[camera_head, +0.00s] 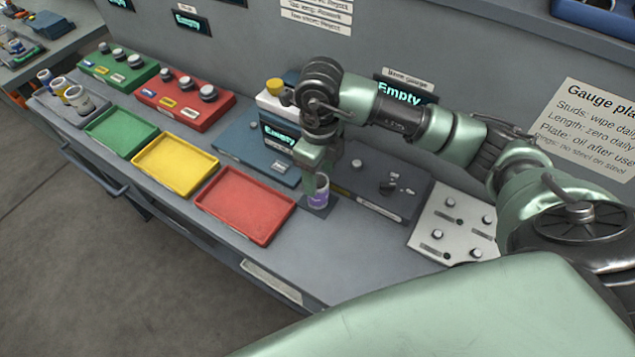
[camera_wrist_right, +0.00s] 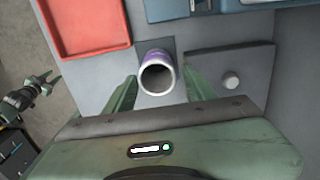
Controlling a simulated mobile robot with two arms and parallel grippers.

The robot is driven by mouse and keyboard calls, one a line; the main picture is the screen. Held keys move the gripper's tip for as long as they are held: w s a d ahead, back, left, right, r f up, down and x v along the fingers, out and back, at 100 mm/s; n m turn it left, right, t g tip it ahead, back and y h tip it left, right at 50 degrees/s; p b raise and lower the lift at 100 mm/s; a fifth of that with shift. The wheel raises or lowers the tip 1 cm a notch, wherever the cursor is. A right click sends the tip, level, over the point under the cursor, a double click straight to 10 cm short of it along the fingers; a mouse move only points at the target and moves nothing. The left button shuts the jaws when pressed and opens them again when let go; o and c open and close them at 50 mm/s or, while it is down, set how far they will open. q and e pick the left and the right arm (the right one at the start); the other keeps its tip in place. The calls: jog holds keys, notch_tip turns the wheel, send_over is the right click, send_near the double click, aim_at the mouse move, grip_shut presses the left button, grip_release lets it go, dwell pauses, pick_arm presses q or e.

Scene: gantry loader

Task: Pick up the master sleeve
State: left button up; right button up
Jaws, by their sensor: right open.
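The master sleeve appears to be the upright hollow sleeve with a purple band (camera_head: 318,192), standing on a small dark plate at the bench's front edge. In the right wrist view the sleeve (camera_wrist_right: 157,72) shows its open top and light rim. My right gripper (camera_head: 318,180) points down at the sleeve. In the right wrist view its fingers (camera_wrist_right: 157,88) are spread, one on each side of the sleeve, with gaps visible. What looks like my left gripper (camera_wrist_right: 47,84) is small and dark at the left of the right wrist view, away from the bench; its jaw state is unclear.
A red tray (camera_head: 245,205), yellow tray (camera_head: 175,165) and green tray (camera_head: 121,132) lie left of the sleeve. A dark fixture plate (camera_head: 375,205) and a pale plate with pegs (camera_head: 433,222) are to the right. Several sleeves stand at the far left in a rack (camera_head: 62,112).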

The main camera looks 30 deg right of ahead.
aim_at(320, 200)
jog(key=shift+s+a+f, duration=0.1)
jog(key=shift+s+f, duration=0.1)
jog(key=shift+f, duration=0.2)
notch_tip(320, 200, down, 5)
jog(key=shift+w+a+r+p, duration=0.1)
jog(key=shift+r+p, duration=0.1)
jog(key=shift+p, duration=1)
jog(key=shift+f, duration=0.25)
jog(key=shift+c, duration=1.2)
grip_shut()
